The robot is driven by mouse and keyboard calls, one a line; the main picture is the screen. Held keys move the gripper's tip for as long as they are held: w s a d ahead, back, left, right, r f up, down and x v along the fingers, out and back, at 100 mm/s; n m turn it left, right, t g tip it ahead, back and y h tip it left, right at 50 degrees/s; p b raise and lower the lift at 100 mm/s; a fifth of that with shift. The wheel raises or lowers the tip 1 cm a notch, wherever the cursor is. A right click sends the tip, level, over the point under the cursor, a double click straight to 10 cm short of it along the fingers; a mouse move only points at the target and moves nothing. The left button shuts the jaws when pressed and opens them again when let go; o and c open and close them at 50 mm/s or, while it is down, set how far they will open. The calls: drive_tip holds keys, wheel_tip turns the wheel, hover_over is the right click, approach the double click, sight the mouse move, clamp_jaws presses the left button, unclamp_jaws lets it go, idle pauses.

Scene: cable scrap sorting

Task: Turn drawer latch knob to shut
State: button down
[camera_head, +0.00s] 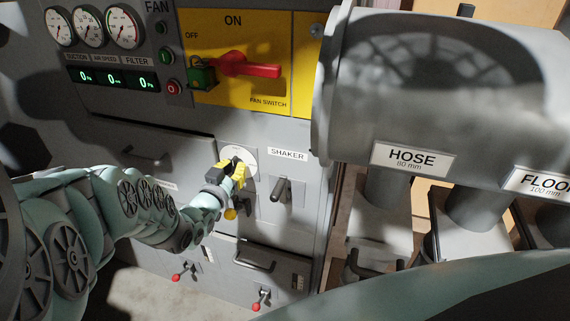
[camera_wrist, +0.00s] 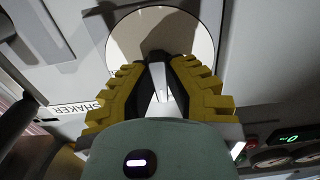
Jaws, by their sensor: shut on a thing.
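The drawer latch knob shows in the wrist view as a pale narrow grip (camera_wrist: 161,80) between my fingers, in front of a round whitish dial plate (camera_wrist: 190,30). My gripper (camera_wrist: 160,75) has yellow stepped fingers with dark pads, closed on the knob. In the head view my gripper (camera_head: 236,170) is at the round dial plate (camera_head: 243,153) on the grey cabinet, left of the SHAKER label. There the fingers cover the knob. The knob's markings and exact angle cannot be read. A drawer front with a dark handle (camera_head: 148,158) is left of the dial.
The shaker lever (camera_head: 281,190) stands out close to the right of my gripper. Lower drawers have a handle (camera_head: 255,258) and red-tipped levers (camera_head: 177,277). Above is the yellow fan switch panel (camera_head: 277,88) with a red handle. A large grey duct (camera_head: 420,100) fills the upper right.

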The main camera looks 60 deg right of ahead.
drive_tip(key=shift+f, duration=0.1)
idle(0.3)
drive_tip(key=c, duration=1)
unclamp_jaws()
drive_tip(key=shift+o, duration=0.2)
drive_tip(key=shift+a, duration=0.15)
drive_tip(key=v, duration=1.1)
drive_tip(key=shift+a, duration=0.3)
drive_tip(key=shift+s, duration=0.15)
